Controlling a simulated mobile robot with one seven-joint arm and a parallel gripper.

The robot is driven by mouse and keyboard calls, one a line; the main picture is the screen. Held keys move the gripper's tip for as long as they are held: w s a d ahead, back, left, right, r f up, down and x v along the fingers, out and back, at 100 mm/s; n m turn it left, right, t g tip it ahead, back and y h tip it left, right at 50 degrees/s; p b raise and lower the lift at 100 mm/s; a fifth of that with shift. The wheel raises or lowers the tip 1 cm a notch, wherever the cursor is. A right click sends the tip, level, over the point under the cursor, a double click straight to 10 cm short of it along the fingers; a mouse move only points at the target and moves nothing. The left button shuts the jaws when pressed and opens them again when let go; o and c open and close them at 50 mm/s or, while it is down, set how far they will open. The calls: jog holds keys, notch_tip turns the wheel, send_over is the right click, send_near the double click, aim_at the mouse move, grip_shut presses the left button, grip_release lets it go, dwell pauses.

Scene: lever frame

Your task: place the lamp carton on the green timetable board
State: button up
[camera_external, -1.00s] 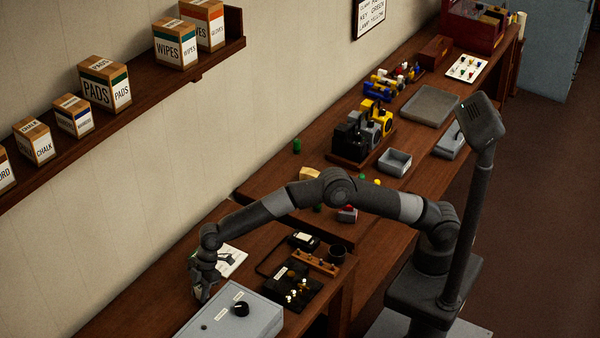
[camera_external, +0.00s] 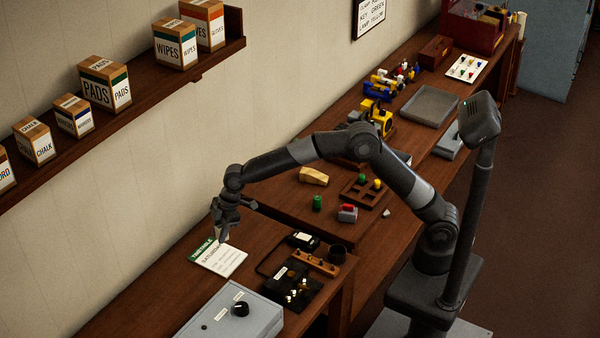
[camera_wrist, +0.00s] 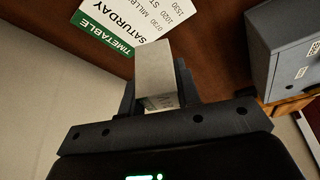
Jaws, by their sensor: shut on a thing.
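My gripper (camera_external: 227,230) is shut on a pale grey carton (camera_wrist: 166,75), which stands out between the fingers in the wrist view. Some print shows on its near end but I cannot read it. In the external view the carton is hard to tell from the fingers. The timetable board (camera_external: 224,261) lies flat on the bench, white with a green header strip, just below my gripper. It also shows in the wrist view (camera_wrist: 130,22), beyond the carton and partly hidden by it. The carton is held above the bench.
A grey box with a black knob (camera_external: 228,315) stands in front of the board. The wall (camera_external: 140,185) runs close behind the board.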

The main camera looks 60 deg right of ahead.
jog(key=w+d+m+t, duration=0.1)
jog(key=d+m, duration=0.3)
jog(key=d, duration=0.7)
send_over(218, 260)
jog(key=s+d, duration=0.1)
jog(key=shift+m+h, duration=0.3)
jog(key=shift+h, duration=0.1)
notch_tip(218, 260, down, 6)
jog(key=shift+f, duration=2.2)
jog(key=o, duration=0.9)
jog(key=shift+f, duration=0.1)
jog(key=shift+o, duration=0.2)
jog(key=v, duration=1.2)
jog(key=shift+s, duration=0.15)
